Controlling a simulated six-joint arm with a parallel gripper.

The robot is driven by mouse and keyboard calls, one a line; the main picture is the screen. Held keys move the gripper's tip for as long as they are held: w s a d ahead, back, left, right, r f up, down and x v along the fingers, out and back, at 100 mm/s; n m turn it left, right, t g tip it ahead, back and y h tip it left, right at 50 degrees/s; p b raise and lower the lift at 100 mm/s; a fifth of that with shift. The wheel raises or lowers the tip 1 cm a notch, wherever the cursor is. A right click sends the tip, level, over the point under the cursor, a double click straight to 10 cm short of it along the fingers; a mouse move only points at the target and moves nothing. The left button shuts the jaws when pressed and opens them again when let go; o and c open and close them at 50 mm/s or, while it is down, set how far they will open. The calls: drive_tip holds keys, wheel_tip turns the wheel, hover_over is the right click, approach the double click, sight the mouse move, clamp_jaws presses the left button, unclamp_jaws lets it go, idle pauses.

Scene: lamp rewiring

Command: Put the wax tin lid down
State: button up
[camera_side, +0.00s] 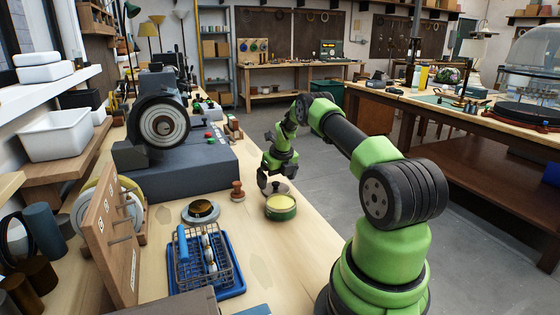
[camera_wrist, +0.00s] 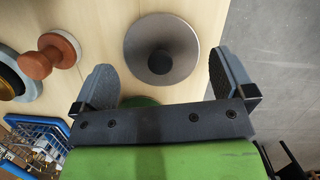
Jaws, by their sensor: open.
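The wax tin lid (camera_wrist: 178,32) is a grey round disc with a dark knob in its middle. In the wrist view it appears flat on the pale wooden bench. In the side view the lid (camera_side: 279,188) shows just behind the green tin (camera_side: 281,213), which has a yellowish top. My gripper (camera_side: 275,179) is low over the lid. In the wrist view my gripper (camera_wrist: 163,62) is open, with one finger to each side of the lid and apart from the knob. A little of the green tin (camera_wrist: 140,101) shows there; my gripper hides the rest.
A wooden-handled knob tool (camera_side: 237,192) stands left of the tin. A round dish (camera_side: 201,211) and a blue tray with a wire basket (camera_side: 235,283) lie nearer. A grey machine base (camera_side: 190,165) is at left. The bench's right edge is close to the tin.

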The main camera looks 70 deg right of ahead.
drive_tip(key=v, duration=0.9)
drive_tip(key=w+a+r+n+t, duration=0.1)
drive_tip(key=a+r+n+t, duration=0.1)
drive_tip(key=a+r+n, duration=1.75)
drive_tip(key=s+a+n+t+y, duration=0.2)
drive_tip(key=s+a+n+y, duration=0.1)
drive_tip(key=s+a+n, duration=1.2)
drive_tip(key=a+n, duration=0.3)
drive_tip(key=n, duration=0.1)
drive_tip(key=shift+s+r+t+y, duration=0.2)
drive_tip(key=shift+s+t+y, duration=0.1)
drive_tip(key=shift+s+y, duration=0.1)
